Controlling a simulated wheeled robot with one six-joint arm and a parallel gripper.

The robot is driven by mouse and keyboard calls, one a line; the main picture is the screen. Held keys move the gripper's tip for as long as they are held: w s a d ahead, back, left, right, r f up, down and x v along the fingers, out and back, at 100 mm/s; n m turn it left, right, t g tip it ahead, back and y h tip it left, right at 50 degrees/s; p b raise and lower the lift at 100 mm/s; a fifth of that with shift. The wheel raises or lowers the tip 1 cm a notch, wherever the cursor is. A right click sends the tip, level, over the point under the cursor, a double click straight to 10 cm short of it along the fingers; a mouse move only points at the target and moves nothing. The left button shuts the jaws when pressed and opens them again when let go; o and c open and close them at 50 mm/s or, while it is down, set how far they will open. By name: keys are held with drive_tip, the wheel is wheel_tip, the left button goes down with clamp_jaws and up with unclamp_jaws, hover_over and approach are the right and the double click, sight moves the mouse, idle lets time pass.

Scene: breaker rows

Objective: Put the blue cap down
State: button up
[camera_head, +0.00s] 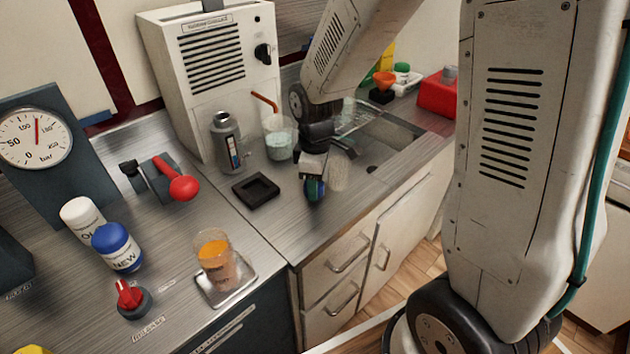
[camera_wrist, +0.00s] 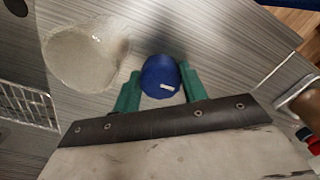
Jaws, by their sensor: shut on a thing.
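The blue cap (camera_wrist: 160,77) is round with a small white mark on top. It sits between the two green fingertips of my gripper (camera_wrist: 158,90) in the wrist view, and the jaws are shut on it. In the head view my gripper (camera_head: 314,189) points down above the front part of the steel counter by the sink. The cap (camera_head: 316,187) shows there as a small blue patch, partly hidden by the fingers. I cannot tell how high it is above the counter.
A black square tray (camera_head: 256,191), a grey canister (camera_head: 229,142) and a glass with a straw (camera_head: 278,138) are nearby. The sink (camera_head: 385,138) lies behind right. Bare counter (camera_head: 285,228) lies in front of the tray.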

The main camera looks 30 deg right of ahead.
drive_tip(key=o, duration=0.9)
wheel_tip(320, 180, up, 12)
drive_tip(key=shift+s+d+r+m+t, duration=0.3)
drive_tip(key=shift+s+r+m, duration=1.2)
drive_tip(key=shift+s, duration=2.15)
drive_tip(key=shift+s+d+r+m+t, duration=0.1)
drive_tip(key=shift+s+d+r+m, duration=0.6)
drive_tip(key=shift+s+m, duration=2.2)
drive_tip(key=shift+s+d+r+m+t, duration=0.15)
drive_tip(key=shift+s+r+m, duration=1.05)
drive_tip(key=shift+s, duration=3.25)
drive_tip(key=shift+r+n, duration=0.25)
drive_tip(key=shift+n, duration=0.05)
